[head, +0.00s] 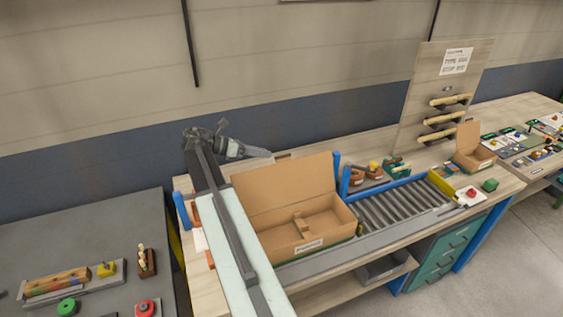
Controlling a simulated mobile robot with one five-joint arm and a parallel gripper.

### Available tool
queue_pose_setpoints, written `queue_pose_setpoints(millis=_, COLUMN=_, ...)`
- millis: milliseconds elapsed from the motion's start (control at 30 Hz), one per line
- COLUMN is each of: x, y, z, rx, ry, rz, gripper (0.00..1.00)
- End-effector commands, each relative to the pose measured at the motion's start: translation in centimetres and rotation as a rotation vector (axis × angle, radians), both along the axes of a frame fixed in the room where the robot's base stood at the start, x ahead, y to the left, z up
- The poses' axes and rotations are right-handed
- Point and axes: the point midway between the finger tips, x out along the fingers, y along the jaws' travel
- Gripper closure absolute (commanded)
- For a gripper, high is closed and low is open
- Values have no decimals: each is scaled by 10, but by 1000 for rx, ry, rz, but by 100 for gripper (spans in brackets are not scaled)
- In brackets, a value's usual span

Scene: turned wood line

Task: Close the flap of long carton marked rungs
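A long brown carton (310,233) stands at the left end of the roller conveyor on the wooden bench. Its large flap (283,190) is up, leaning back at the rear edge, so the inside shows with a cardboard divider in it. A white label (309,245) is on its front, too small to read. My gripper (260,152) is above and behind the flap's upper left edge, pointing right and apart from it as far as I can tell. Its fingers are too small to tell open from shut.
A smaller carton (474,158) with a raised flap stands at the right. Blue posts (344,181) and the conveyor rollers (400,200) lie right of the long carton. Wooden pieces (376,171) sit behind the rollers. A grey table (85,225) with parts is at left.

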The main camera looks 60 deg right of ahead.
Motion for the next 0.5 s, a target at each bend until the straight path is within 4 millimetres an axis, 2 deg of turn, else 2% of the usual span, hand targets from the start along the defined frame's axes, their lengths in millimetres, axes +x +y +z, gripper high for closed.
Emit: queue_pose_setpoints(millis=500, x=-50, y=-49, z=-27, rx=0, ry=0, rz=-2, gripper=74)
